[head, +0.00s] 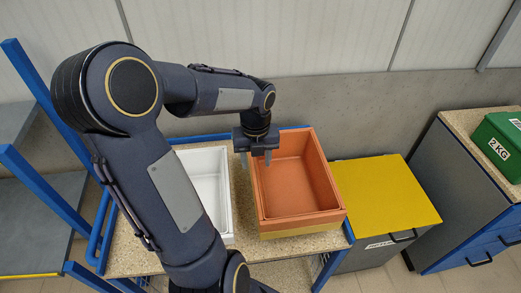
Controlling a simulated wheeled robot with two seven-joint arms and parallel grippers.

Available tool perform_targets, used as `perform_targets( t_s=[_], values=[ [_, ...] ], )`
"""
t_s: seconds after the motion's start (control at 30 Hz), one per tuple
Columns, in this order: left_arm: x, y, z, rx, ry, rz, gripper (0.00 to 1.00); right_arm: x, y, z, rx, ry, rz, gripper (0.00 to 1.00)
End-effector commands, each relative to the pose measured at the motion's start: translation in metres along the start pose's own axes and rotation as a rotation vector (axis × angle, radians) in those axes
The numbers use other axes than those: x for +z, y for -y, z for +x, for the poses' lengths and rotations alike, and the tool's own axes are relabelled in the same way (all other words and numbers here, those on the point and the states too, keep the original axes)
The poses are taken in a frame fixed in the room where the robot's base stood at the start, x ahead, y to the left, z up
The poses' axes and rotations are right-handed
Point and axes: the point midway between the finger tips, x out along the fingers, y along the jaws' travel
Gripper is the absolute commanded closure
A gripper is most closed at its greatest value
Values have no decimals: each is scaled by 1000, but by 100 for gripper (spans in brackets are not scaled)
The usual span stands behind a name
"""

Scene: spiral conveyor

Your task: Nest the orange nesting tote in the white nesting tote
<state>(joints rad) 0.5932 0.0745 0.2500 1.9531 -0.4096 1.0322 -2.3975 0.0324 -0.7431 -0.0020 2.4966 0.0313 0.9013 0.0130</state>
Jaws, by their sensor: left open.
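The orange nesting tote (300,172) is on the right part of a speckled table, open side up and empty inside as far as I see. The white nesting tote (224,190) is to its left, with a narrow strip of table between them; my left arm hides much of its left and near part. My left gripper (256,160) points down at the far left part of the orange tote, fingers open. One finger appears on each side of the tote's left wall; whether they touch it I cannot tell. My right gripper is out of view.
A yellow layer (303,228) shows beneath the orange tote. The blue-framed table (133,250) holds both totes. A yellow-topped cabinet (385,195) stands close on the right, with a green 2 KG box (497,148) on a farther cabinet. A blue-framed shelf (30,215) is at left; a wall is behind.

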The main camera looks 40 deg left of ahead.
Motion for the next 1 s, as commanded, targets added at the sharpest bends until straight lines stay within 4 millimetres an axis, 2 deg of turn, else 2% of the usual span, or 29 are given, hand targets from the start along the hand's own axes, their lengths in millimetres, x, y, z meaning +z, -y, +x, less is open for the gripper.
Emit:
perform_targets(
  t_s=[0.2, 0.4, 0.57, 0.8, 1.0],
  values=[
    [-2, 0, 35, 1, -6, -2, 54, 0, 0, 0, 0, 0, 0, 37],
    [-1, 0, 60, 1, -4, -4, 54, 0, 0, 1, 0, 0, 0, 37],
    [-1, 0, 67, -1, -2, -5, 54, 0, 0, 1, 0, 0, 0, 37],
    [-1, 0, 68, -2, -1, -5, 54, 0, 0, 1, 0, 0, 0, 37],
    [-1, 0, 67, -2, -1, -5, 79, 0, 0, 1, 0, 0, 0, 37]
  ],
)
